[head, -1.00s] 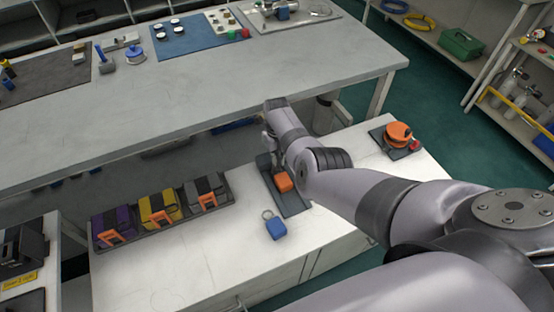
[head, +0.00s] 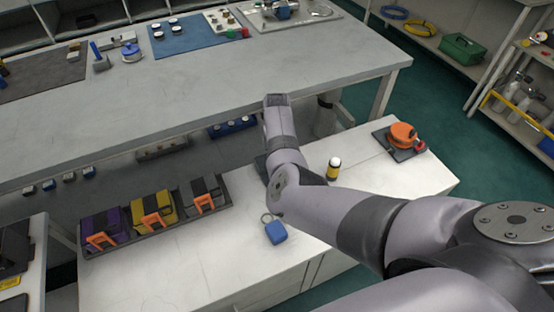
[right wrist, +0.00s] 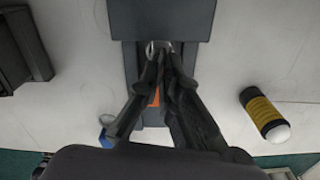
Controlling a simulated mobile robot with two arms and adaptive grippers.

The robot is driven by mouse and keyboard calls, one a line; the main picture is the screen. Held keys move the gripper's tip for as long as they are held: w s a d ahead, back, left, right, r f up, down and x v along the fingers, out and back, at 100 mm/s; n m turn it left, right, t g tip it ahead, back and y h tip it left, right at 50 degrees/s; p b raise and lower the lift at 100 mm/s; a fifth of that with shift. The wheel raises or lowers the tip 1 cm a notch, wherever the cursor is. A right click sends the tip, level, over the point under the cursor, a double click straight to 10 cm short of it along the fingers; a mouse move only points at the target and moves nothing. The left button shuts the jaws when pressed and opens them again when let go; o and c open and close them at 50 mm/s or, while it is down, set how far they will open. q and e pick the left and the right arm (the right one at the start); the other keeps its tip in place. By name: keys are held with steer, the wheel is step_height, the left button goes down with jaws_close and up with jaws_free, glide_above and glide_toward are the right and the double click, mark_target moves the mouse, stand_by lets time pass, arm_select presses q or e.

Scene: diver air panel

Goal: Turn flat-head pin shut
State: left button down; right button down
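In the right wrist view, a dark grey block (right wrist: 160,18) stands on a dark grey plate (right wrist: 131,72) on the white bench top. A small round metal part, which looks like the flat-head pin (right wrist: 151,46), sits at the block's near edge. My right gripper (right wrist: 163,58) has its fingertips close together over this part and appears shut on it; the fingers hide much of it. An orange part (right wrist: 153,97) shows between the fingers. In the head view my right arm hides the gripper, the pin and most of the plate. My left gripper is in neither view.
A blue tag with a ring (head: 276,232) lies near the bench's front. A yellow-black cylinder with a white cap (head: 333,171) is right of my arm. An orange round device (head: 403,135) sits further right. A rack of purple, yellow and grey blocks (head: 186,222) stands left.

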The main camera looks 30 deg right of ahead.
steer(key=shift+w+d+r, duration=0.15)
steer(key=shift+w+r, duration=0.1)
steer(key=shift+r, duration=0.05)
steer(key=c, duration=1.9)
jaws_free()
steer(key=shift+s, duration=0.15)
steer(key=shift+c, duration=0.2)
steer(key=shift+o, duration=0.7)
steer(key=shift+f, duration=0.15)
